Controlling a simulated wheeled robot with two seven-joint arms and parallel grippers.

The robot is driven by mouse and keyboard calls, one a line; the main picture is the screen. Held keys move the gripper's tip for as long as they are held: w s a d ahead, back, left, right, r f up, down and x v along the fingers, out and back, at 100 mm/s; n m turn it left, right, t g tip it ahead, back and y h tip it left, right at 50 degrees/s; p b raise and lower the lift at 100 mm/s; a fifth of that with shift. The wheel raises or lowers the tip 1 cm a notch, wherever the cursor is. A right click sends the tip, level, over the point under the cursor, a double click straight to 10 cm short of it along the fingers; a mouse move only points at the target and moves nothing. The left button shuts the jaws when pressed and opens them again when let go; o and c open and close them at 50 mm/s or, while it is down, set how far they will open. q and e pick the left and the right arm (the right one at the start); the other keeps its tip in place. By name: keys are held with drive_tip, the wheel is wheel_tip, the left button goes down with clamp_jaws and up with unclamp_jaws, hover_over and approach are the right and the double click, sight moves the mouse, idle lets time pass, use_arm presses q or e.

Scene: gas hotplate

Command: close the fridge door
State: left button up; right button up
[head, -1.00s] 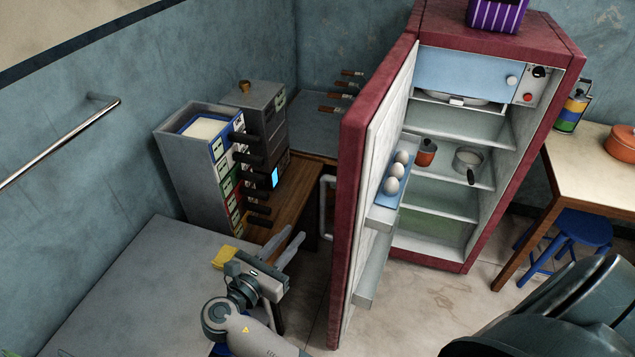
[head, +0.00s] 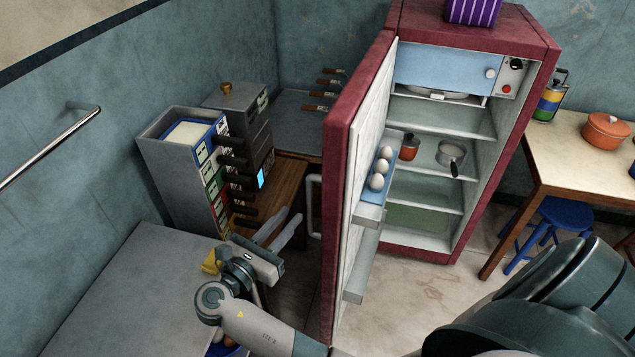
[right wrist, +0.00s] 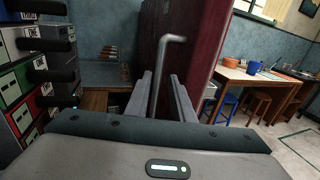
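The fridge (head: 478,33) is dark red with a pale interior, and its door (head: 339,145) stands wide open towards me. The door's inner side, with egg shelf (head: 368,190), faces right. The grey bar handle (head: 313,207) is on the door's outer side, facing left. My right gripper (head: 286,224) is open and empty, just left of the handle in the head view. In the right wrist view the handle (right wrist: 167,62) shows between the two spread fingers of the gripper (right wrist: 162,80); contact cannot be told. My left gripper is not in view.
A grey counter (head: 125,290) lies at the left, with drawer-like units (head: 180,170) behind it. A table (head: 575,155) with an orange pot (head: 606,132) and a blue stool (head: 545,230) stand right of the fridge. Floor (head: 415,290) is clear before the fridge.

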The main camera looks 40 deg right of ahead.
drive_tip(key=p+x, duration=0.3)
drive_tip(key=x, duration=1.1)
clamp_jaws()
